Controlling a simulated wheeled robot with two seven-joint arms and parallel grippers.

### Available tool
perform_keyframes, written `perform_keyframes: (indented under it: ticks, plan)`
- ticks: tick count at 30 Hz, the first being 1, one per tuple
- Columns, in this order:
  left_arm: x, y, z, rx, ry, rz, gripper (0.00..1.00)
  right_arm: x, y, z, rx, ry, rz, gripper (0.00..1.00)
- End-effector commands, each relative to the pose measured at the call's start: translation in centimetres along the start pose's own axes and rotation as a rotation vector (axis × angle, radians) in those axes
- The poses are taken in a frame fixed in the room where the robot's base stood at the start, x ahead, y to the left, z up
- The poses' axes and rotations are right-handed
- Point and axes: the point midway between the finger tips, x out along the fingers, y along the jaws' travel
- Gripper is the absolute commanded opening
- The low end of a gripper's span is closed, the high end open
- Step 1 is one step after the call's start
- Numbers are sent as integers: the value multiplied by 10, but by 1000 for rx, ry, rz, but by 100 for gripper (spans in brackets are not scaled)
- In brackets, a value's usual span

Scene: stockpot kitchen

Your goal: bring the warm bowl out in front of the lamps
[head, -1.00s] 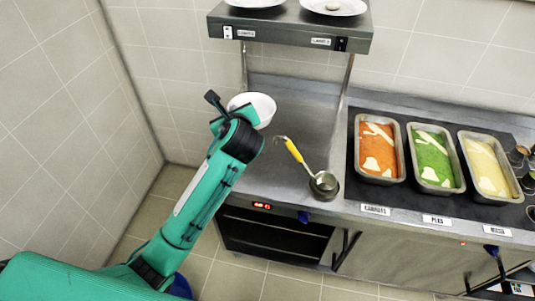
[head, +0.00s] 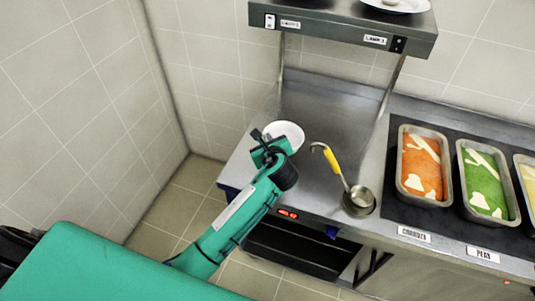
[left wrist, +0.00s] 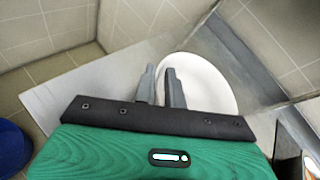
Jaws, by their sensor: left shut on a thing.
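The white bowl (head: 291,133) is at the left end of the steel counter, in front of the lamp shelf's left post. My left gripper (head: 269,146) is shut on its near-left rim. In the left wrist view the two fingers (left wrist: 160,86) straddle the rim of the bowl (left wrist: 206,82), one outside and one inside. The bowl looks empty and roughly level. I cannot tell whether it touches the counter. The lamp shelf (head: 340,30) with its lamp labels and switches is above and behind the bowl. My right gripper is not in view.
Food pans, carrots (head: 421,165) and peas (head: 484,185), stand farther right. The tiled wall is at left. Counter between bowl and ladle is clear.

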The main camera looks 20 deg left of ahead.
Motion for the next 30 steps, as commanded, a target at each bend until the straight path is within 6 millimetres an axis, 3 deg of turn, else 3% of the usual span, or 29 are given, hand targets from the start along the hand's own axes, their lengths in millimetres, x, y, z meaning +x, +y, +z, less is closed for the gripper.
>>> perform_keyframes:
  ticks: [15, 27, 28, 30]
  plan:
    - [24, 17, -57, 1, -1, -1, 0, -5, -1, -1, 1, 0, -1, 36]
    - [27, 20, -63, -1, -1, -1, 0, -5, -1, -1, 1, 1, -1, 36]
    - [27, 20, -64, -1, 0, -1, 15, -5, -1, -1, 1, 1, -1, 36]
    - [27, 20, -63, -1, 0, -1, 29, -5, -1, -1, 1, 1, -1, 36]
